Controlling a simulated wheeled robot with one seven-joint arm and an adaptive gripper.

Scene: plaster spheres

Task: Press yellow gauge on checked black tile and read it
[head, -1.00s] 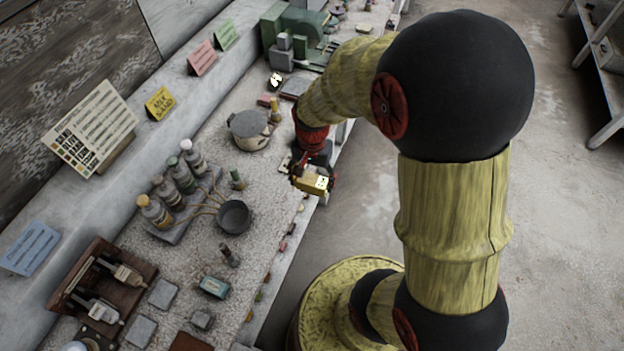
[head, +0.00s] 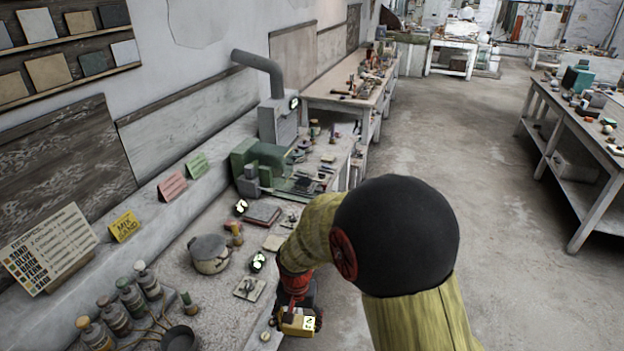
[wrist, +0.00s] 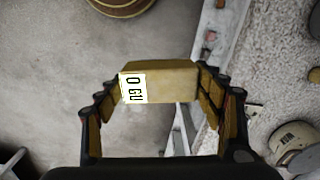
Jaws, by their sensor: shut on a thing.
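My gripper (head: 296,312) is shut on the yellow gauge (head: 291,327), a small block with a white display. It is held at the front edge of the near bench. In the wrist view my gripper (wrist: 160,92) has its fingers on both sides of the gauge (wrist: 176,82), with floor and the bench edge beneath. The display shows dark marks, turned sideways, that I cannot read surely. A pale square tile (head: 249,288) with dark marks lies on the bench left of my gripper. I cannot tell any tile in view as the checked black one.
A lidded pot (head: 209,255), several bottles (head: 131,298) and a dark bowl (head: 179,339) stand on the near bench. A green machine (head: 258,166) is farther back. Sample tiles sit on a wall rack (head: 68,44). Open floor (head: 455,150) lies to the right.

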